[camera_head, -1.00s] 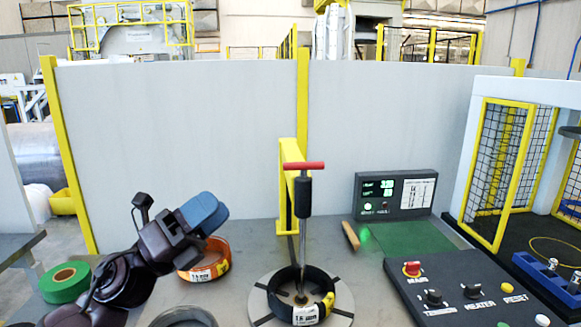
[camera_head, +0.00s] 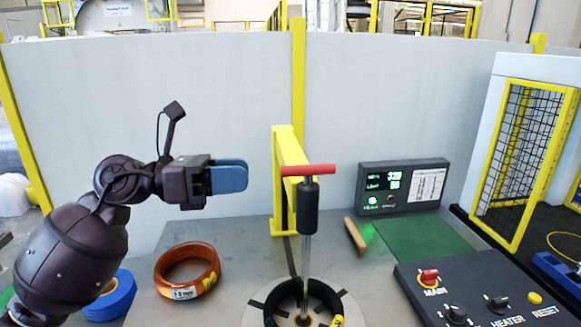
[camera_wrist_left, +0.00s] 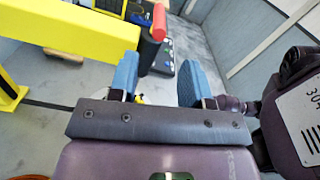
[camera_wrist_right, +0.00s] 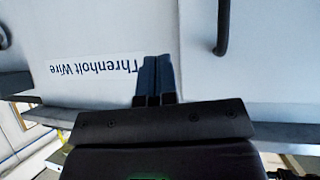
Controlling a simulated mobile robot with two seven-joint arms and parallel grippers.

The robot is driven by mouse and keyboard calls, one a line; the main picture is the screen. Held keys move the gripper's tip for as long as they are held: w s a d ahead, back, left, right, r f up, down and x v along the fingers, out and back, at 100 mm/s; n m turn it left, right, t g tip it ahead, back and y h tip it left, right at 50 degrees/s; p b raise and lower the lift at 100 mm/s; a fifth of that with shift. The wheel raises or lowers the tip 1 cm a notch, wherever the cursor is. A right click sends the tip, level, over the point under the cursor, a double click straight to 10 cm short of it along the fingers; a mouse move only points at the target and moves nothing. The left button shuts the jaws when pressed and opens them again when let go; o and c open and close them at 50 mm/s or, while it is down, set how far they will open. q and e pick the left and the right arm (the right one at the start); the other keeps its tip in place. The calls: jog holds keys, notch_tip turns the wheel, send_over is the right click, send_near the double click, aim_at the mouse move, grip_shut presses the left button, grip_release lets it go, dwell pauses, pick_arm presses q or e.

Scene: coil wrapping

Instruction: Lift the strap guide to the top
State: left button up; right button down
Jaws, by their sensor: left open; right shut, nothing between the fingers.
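The strap guide, a black sleeve (camera_head: 308,207) with a red crossbar (camera_head: 307,170) on top, sits on an upright metal rod, high above the coil (camera_head: 322,297) on the round plate. My left gripper (camera_head: 246,176) is open and empty, to the left of the sleeve and about level with the red crossbar, apart from it. In the left wrist view the black sleeve (camera_wrist_left: 148,52) and red crossbar (camera_wrist_left: 159,22) show beyond the gap between the blue fingers, nearer the left finger. My right gripper (camera_wrist_right: 157,62) is shut and empty in the right wrist view; it is outside the head view.
A yellow post (camera_head: 288,180) with an arm stands just behind the rod. An orange coil (camera_head: 187,270) and a blue roll (camera_head: 112,297) lie at the left. A control panel (camera_head: 480,290) and a display box (camera_head: 402,187) are at the right. A white machine panel (camera_wrist_right: 90,40) faces my right gripper.

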aim_at(292, 172)
pick_arm(q)
jog(key=d, duration=0.3)
jog(key=w+d, duration=0.1)
jog(key=d, duration=0.5)
jog(key=shift+w+p, duration=0.4)
jog(key=shift+a, duration=0.1)
jog(key=shift+c, duration=0.3)
grip_shut()
